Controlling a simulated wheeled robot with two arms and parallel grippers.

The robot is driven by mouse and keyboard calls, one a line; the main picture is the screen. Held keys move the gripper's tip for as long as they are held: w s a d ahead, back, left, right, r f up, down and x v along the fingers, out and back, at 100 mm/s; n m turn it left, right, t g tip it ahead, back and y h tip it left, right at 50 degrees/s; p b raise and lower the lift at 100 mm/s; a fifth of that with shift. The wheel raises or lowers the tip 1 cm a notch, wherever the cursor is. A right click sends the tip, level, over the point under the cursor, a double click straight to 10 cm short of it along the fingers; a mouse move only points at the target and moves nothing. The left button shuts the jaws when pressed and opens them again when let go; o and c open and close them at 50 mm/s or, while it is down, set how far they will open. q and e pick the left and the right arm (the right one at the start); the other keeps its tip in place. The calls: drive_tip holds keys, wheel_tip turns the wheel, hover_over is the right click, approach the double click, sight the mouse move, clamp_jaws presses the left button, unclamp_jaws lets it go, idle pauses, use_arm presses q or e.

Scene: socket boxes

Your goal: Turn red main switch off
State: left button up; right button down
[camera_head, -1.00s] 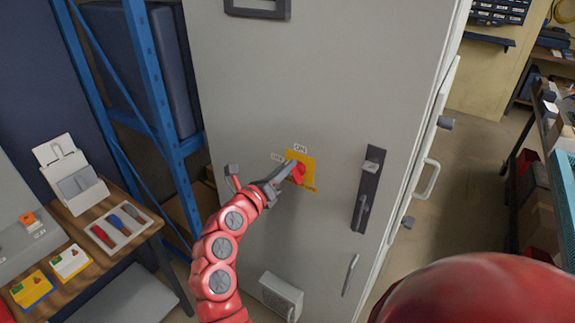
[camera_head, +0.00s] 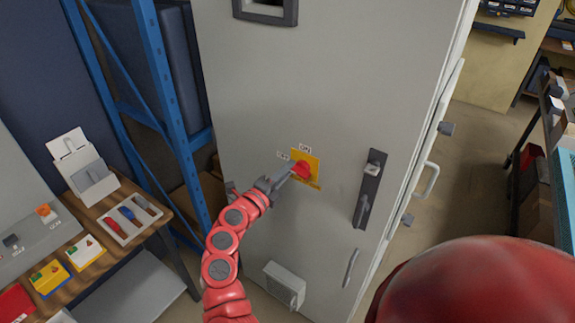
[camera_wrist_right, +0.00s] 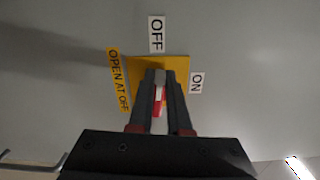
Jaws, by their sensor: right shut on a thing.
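The red main switch (camera_head: 301,170) sits on a yellow plate (camera_head: 312,160) on the grey cabinet door. In the head view the ON label (camera_head: 305,148) is above the plate and the OFF label (camera_head: 283,155) to its left. My right gripper (camera_head: 286,175) reaches in from the lower left, shut on the switch handle. In the right wrist view its fingers (camera_wrist_right: 160,95) are on both sides of the red and white handle (camera_wrist_right: 158,98), which appears lined up towards the OFF label (camera_wrist_right: 156,34). The fingers hide part of it. My left gripper is out of view.
A black door latch (camera_head: 369,190) is right of the switch, and a small grey box (camera_head: 285,285) is low on the cabinet. A blue rack (camera_head: 160,110) and a wooden bench (camera_head: 135,240) with tools and switch boxes stand at the left.

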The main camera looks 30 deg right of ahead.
drive_tip(key=shift+f+n, duration=0.15)
drive_tip(key=shift+n, duration=0.45)
drive_tip(key=shift+p, duration=0.3)
drive_tip(key=c, duration=0.9)
unclamp_jaws()
drive_tip(key=shift+o, duration=0.2)
drive_tip(key=b+v, duration=0.5)
drive_tip(key=v, duration=1.2)
drive_tip(key=shift+s+a+b, duration=0.2)
drive_tip(key=shift+b, duration=0.1)
